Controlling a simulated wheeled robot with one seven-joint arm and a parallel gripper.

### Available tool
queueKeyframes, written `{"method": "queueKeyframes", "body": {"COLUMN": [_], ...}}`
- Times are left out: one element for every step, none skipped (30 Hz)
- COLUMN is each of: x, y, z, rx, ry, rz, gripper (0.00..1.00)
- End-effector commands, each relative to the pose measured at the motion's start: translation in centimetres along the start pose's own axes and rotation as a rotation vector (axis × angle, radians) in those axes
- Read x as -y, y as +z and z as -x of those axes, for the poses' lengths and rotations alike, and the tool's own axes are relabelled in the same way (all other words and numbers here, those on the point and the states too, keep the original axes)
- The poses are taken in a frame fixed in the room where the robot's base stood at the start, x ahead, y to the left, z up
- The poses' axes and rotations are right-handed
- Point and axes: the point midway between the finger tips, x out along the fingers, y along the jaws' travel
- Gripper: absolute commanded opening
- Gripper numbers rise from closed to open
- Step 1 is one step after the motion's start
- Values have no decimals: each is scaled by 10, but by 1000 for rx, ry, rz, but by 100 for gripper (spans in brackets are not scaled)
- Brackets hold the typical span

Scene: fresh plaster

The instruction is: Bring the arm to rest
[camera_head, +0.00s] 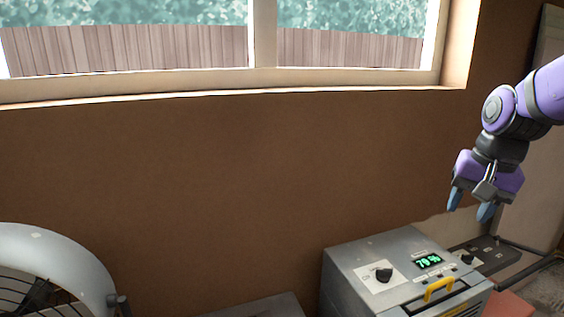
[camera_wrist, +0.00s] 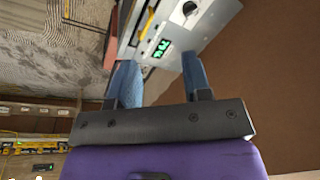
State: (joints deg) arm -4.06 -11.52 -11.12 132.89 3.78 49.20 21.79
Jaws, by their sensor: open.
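My gripper (camera_head: 469,208) hangs at the right of the head view, at the end of my purple and grey arm, with its blue fingers pointing down. The fingers are apart with nothing between them. In the wrist view my gripper (camera_wrist: 160,80) shows its two blue fingers spread, also empty. The machine also shows in the wrist view (camera_wrist: 178,40), beyond the fingertips.
A round white fan-like thing (camera_head: 75,262) stands at lower left. A window with a pale sill (camera_head: 230,95) is set in the brown wall (camera_head: 200,180). A dark power strip (camera_head: 485,252) is behind the machine. In the wrist view, a yellow level-like tool (camera_wrist: 35,145) lies at lower left.

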Motion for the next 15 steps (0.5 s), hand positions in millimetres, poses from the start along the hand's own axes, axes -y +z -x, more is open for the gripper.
{"method": "queueKeyframes", "body": {"x": [-2,-3,-4,-5,-6,-8,-9,-11,-13,-15,-17,-19,-21,-23,-25], "y": [11,17,26,32,39,48,54,61,70,77,83,92,98,104,111], "z": [12,17,24,29,34,40,44,48,53,57,60,64,66,68,71], "rx": [-23,-35,-51,-64,-77,-94,-108,-121,-140,-154,-167,-187,-200,-213,-231], "ry": [-14,-20,-27,-32,-37,-41,-44,-46,-47,-47,-47,-46,-45,-43,-40], "rz": [40,65,100,126,151,187,213,239,274,299,324,358,381,404,432], "gripper": [45,45,45,45,45,45,45,45,45,45,45,45,45,45,45]}}
